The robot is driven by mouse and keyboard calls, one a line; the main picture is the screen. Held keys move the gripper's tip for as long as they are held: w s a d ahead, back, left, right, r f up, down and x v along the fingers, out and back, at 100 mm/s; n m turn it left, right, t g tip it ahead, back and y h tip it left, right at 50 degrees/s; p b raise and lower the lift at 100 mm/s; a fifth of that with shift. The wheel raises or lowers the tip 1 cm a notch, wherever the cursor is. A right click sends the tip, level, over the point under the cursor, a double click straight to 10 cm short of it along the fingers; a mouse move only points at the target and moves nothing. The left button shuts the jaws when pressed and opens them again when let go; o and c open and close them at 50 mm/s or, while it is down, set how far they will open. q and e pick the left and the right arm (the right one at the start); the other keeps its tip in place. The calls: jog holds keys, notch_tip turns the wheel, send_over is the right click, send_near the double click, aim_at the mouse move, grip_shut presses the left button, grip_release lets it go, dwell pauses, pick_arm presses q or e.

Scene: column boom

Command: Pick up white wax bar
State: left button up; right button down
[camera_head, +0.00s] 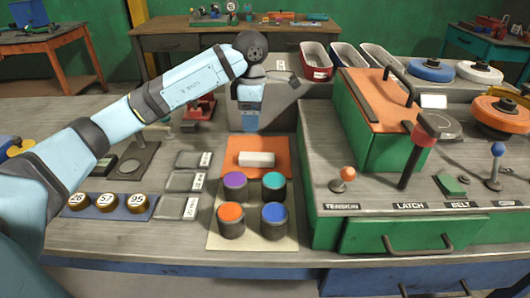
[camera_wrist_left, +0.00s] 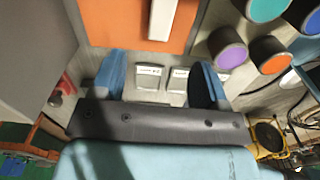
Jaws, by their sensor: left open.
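The white wax bar (camera_head: 256,159) lies flat on an orange mat (camera_head: 273,173) at the middle of the bench. It also shows at the top of the left wrist view (camera_wrist_left: 163,18). My left gripper (camera_head: 250,121) is above and behind the bar, pointing down, apart from it. In the left wrist view its two blue fingers (camera_wrist_left: 160,88) stand wide apart with nothing between them touching them. My right gripper does not show.
Purple (camera_head: 235,187), teal (camera_head: 273,187), orange (camera_head: 231,221) and blue (camera_head: 274,220) topped cylinders stand just in front of the bar. Grey labelled blocks (camera_head: 185,182) lie left. A green machine housing (camera_head: 378,140) rises at right. A grey bin-like block (camera_head: 285,98) stands behind.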

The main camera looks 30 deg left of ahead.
pick_arm(q)
send_over(254, 155)
jog(key=f, duration=0.6)
jog(key=shift+s+a+f+b, duration=0.1)
jog(key=shift+s+f+b, duration=0.15)
jog(key=shift+b, duration=0.15)
jog(key=shift+w+f+b, duration=0.2)
jog(key=shift+f+b, duration=0.4)
jog(key=shift+f, duration=2.55)
jog(key=c, duration=1)
